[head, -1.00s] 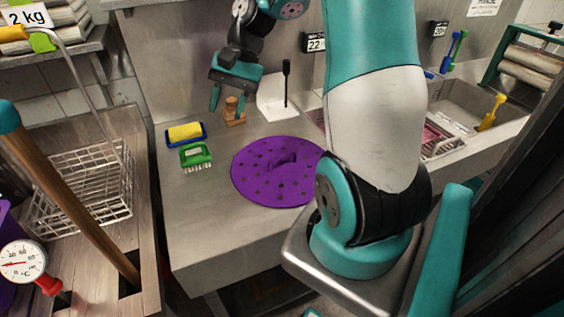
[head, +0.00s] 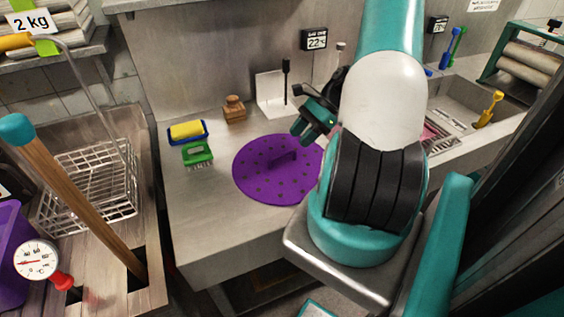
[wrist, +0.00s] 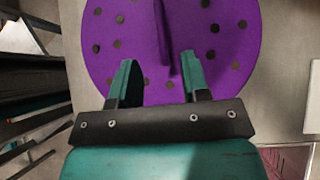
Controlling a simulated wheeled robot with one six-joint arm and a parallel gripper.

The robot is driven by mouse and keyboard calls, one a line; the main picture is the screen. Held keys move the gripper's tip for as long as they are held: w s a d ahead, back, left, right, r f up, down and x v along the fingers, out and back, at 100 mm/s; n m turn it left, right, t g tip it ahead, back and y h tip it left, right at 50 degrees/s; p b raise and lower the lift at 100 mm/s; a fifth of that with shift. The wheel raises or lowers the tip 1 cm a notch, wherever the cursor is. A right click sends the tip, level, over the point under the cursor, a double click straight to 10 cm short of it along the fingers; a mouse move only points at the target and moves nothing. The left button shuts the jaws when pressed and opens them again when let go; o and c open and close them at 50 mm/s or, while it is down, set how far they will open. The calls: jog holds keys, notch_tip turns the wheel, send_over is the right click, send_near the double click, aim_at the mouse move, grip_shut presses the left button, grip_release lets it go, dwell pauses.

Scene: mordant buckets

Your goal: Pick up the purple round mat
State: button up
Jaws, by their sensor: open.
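The purple round mat (head: 258,178) lies flat on the steel counter in the head view, with dark holes and a raised ridge-like handle (head: 283,155) at its middle. My arm hides part of its right side. In the wrist view the mat (wrist: 120,72) fills the upper middle, its handle (wrist: 163,40) running up from between the fingers. My gripper (head: 303,133) is at the mat's far right edge in the head view; in the wrist view my gripper (wrist: 160,72) is open and empty, its fingertips over the mat, short of most of the handle.
On the counter (head: 195,235), a yellow sponge in a blue tray (head: 187,132), a green brush (head: 198,153) and a wooden weight-shaped block (head: 234,109) stand left of and behind the mat. A white holder (head: 272,95) is behind it. A sink (head: 485,100) lies right.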

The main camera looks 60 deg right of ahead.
aim_at(282, 155)
jog(key=x, duration=0.2)
jog(key=shift+w+a+f, duration=0.1)
jog(key=shift+a+f, duration=0.15)
jog(key=shift+a, duration=0.05)
jog(key=p+x, duration=0.1)
jog(key=x, duration=0.1)
jog(key=p+x, duration=0.1)
jog(key=x, duration=0.1)
jog(key=shift+w+a+r+p, duration=0.1)
jog(key=shift+w+a+p, duration=0.15)
jog(key=shift+p, duration=0.15)
jog(key=shift+w+a+f, duration=0.15)
jog(key=shift+a+f, duration=0.05)
jog(key=shift+f, duration=0.2)
grip_shut()
